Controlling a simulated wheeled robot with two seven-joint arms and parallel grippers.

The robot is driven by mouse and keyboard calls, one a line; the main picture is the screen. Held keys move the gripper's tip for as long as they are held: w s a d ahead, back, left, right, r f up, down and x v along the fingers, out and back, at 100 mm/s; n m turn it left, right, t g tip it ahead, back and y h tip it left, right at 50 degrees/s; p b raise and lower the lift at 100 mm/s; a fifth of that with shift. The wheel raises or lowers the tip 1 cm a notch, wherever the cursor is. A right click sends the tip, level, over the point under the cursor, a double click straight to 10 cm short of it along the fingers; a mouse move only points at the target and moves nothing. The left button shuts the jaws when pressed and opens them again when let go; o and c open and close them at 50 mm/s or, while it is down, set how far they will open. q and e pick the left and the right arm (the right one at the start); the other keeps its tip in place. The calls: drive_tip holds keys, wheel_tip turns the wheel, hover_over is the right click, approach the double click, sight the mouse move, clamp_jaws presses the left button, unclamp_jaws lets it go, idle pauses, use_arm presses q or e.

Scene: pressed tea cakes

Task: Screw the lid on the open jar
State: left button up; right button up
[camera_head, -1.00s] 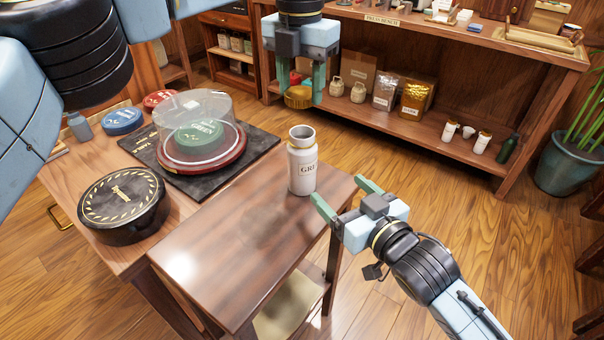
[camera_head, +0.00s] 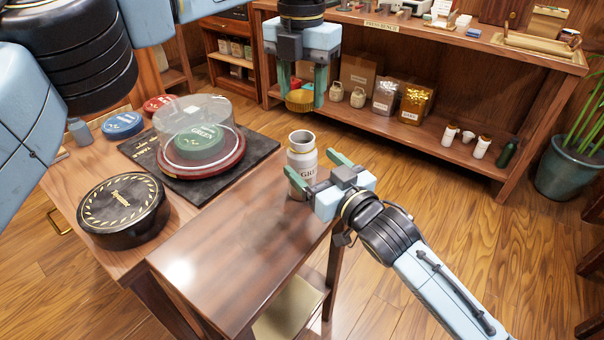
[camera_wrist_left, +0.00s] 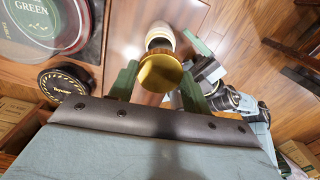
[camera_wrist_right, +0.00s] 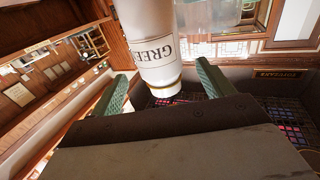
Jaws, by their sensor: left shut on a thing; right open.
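The open jar (camera_head: 301,154) is white with a "GRE..." label and stands upright near the far right corner of the wooden table (camera_head: 235,250). Its dark mouth shows in the left wrist view (camera_wrist_left: 160,40). My left gripper (camera_head: 300,97) is shut on the gold lid (camera_head: 299,103), held in the air above and beyond the jar. The lid also shows between the fingers in the left wrist view (camera_wrist_left: 159,73). My right gripper (camera_head: 312,170) is open, with its fingers at either side of the jar's body. In the right wrist view the jar (camera_wrist_right: 152,45) stands between the open fingertips.
A clear dome (camera_head: 195,130) over a green tea cake stands on a dark slate left of the jar. A round black tin (camera_head: 123,208) is at the left. A shelf bench (camera_head: 420,60) with bags and jars stands behind. The front tabletop is clear.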

sight(301, 153)
drive_tip(key=shift+x, duration=2.75)
drive_tip(key=c, duration=1.5)
use_arm(q)
drive_tip(key=shift+f, duration=2.45)
drive_tip(key=shift+f, duration=0.1)
drive_tip(key=shift+f, duration=0.8)
drive_tip(key=shift+f, duration=0.6)
